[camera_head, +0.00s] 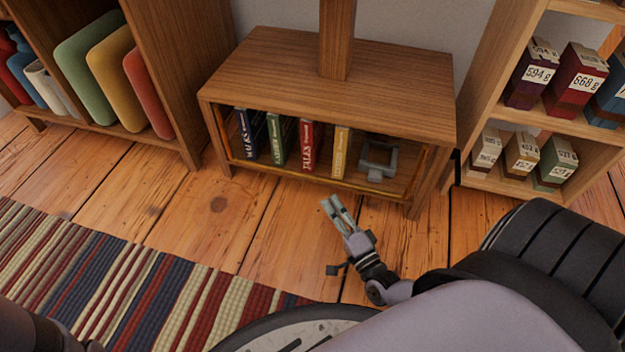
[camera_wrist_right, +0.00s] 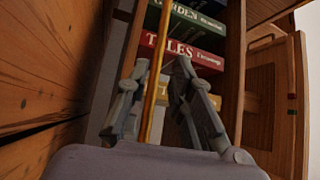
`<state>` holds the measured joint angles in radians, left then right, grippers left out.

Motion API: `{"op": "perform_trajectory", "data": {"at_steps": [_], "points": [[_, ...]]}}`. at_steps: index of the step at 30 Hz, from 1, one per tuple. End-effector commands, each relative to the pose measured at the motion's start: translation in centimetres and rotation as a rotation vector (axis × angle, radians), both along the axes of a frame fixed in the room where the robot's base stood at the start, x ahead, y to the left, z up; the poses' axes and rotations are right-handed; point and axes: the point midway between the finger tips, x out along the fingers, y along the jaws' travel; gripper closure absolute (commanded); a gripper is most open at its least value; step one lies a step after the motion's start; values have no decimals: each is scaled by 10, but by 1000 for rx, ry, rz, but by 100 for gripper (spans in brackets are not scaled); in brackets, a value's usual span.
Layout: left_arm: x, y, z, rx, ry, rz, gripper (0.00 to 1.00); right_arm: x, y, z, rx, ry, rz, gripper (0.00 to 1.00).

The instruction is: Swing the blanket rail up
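The blanket rail (camera_head: 300,178) is a thin brass-coloured bar. It runs low across the open front of a wooden cabinet (camera_head: 380,75), with side arms at both ends. In the right wrist view the rail (camera_wrist_right: 156,85) runs upright in the picture, between the lines of my two fingers. My right gripper (camera_head: 332,203) is open and empty, in front of the cabinet and just short of the rail. Its spread fingers (camera_wrist_right: 162,63) show in the wrist view. My left gripper is not in view.
Several books (camera_head: 306,146) and a grey square-framed object (camera_head: 379,158) stand inside the cabinet. A wooden post (camera_head: 337,40) rises from its top. Shelves with cushions (camera_head: 112,76) stand left, shelves with boxes (camera_head: 575,80) right. A striped rug (camera_head: 130,285) lies on the plank floor.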

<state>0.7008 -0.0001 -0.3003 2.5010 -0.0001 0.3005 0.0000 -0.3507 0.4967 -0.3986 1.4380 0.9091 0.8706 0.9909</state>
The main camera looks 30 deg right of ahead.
Motion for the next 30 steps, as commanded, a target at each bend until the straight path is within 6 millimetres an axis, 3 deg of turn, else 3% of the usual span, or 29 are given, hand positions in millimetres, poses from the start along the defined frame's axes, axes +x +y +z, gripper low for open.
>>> {"op": "perform_trajectory", "data": {"at_steps": [1,9,15,28,30], "points": [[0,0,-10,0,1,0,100,13,-1,-2,1,-6,0,79],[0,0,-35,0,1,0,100,69,-5,6,-1,-4,0,79],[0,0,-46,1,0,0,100,96,-7,11,0,-2,-1,79],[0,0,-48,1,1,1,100,105,-7,14,-1,1,0,79],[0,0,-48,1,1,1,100,105,-7,14,-1,1,0,83]]}}
